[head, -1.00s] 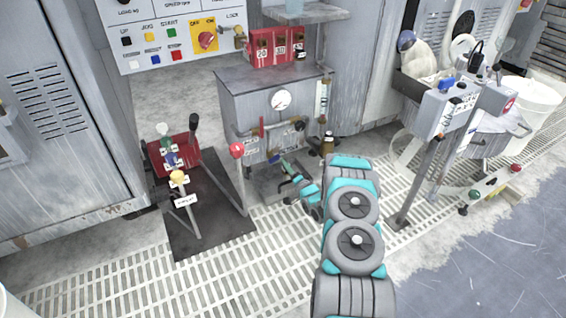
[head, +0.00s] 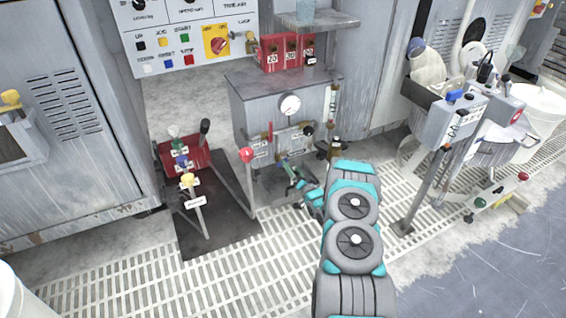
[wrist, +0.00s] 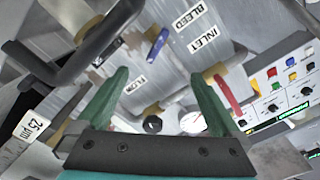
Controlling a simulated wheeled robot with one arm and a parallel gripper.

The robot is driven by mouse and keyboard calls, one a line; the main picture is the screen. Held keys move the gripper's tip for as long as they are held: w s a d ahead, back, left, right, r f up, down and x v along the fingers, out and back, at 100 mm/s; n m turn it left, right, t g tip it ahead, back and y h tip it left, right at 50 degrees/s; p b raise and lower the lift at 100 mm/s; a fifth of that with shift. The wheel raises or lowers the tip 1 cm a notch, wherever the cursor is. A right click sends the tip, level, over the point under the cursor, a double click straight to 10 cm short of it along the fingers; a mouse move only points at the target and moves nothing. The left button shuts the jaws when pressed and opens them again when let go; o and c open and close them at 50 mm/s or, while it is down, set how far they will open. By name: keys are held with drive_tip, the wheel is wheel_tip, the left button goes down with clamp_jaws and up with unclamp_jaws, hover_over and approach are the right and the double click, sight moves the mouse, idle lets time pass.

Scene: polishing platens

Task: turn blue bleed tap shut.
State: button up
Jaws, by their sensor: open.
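I cannot make the tap out in the head view. My gripper (wrist: 158,78) is open, with green fingers apart and nothing between them. The tap lies beyond the fingertips, between their lines, and looks apart from them. In the head view my gripper (head: 287,166) is low in front of the grey cabinet (head: 250,100) with the round gauge (head: 290,105).
A red lever (wrist: 228,95) by the INLET label (wrist: 208,40) is right of the right finger. A dark bent bar (wrist: 75,65) is close on the left.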

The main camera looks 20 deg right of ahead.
drive_tip(key=shift+w+a+f+n+p, duration=0.15)
drive_tip(key=shift+w+a+f+n, duration=0.15)
drive_tip(key=shift+w+n, duration=1.45)
drive_tip(key=shift+w+a+f+n+p, duration=0.35)
drive_tip(key=shift+w+n, duration=0.35)
drive_tip(key=shift+n, duration=1.95)
drive_tip(key=shift+w+a+f+n, duration=0.15)
drive_tip(key=shift+w+f+n, duration=0.25)
drive_tip(key=shift+w+n, duration=1.35)
drive_tip(key=shift+s+n, duration=0.45)
drive_tip(key=shift+s, duration=0.05)
drive_tip(key=c, duration=1.4)
drive_tip(key=shift+d+f+m+b, duration=0.15)
drive_tip(key=shift+m+b, duration=0.45)
drive_tip(key=shift+m, duration=0.4)
drive_tip(key=shift+r+m+b, duration=0.2)
drive_tip(key=shift+m+b, duration=0.25)
drive_tip(key=shift+m, duration=0.85)
